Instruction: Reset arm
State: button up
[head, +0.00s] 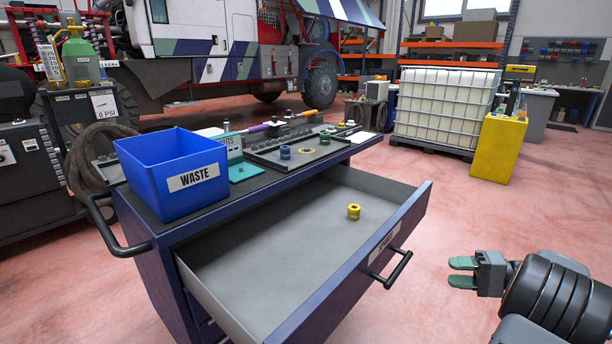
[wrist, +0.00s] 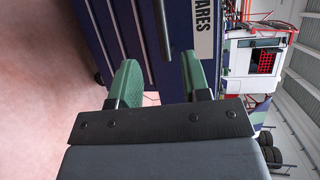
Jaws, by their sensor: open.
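My gripper (head: 462,272) is at the lower right of the head view, beside the cabinet's open drawer and apart from it. Its two green fingers are spread and nothing is between them. In the wrist view the gripper (wrist: 158,85) points at the drawer front with its SPARES label (wrist: 204,32), which appears sideways. My arm is folded at the right edge of the head view.
The drawer (head: 290,262) is pulled out and holds one yellow fitting (head: 354,212). A blue WASTE bin (head: 172,178) and a tray (head: 300,150) stand on the cabinet. A yellow cabinet (head: 498,148) and caged tank (head: 443,108) stand behind. Floor between is clear.

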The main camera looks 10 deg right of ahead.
jog(key=a+r+n+g+h+p, duration=0.2)
jog(key=a+r+g+h+p, duration=0.45)
jog(key=a+r+p, duration=1.05)
jog(key=s+a+r+n+t+h+p, duration=0.2)
jog(key=s+a+r+n+h+p, duration=0.2)
jog(key=s+a+r+h+p, duration=0.3)
jog(key=s+a+r+p, duration=0.1)
jog(key=a+r+p, duration=0.2)
jog(key=a+p, duration=0.1)
jog(key=shift+s+a+r+n, duration=0.2)
jog(key=shift+a+r+n, duration=0.1)
jog(key=shift+a, duration=0.25)
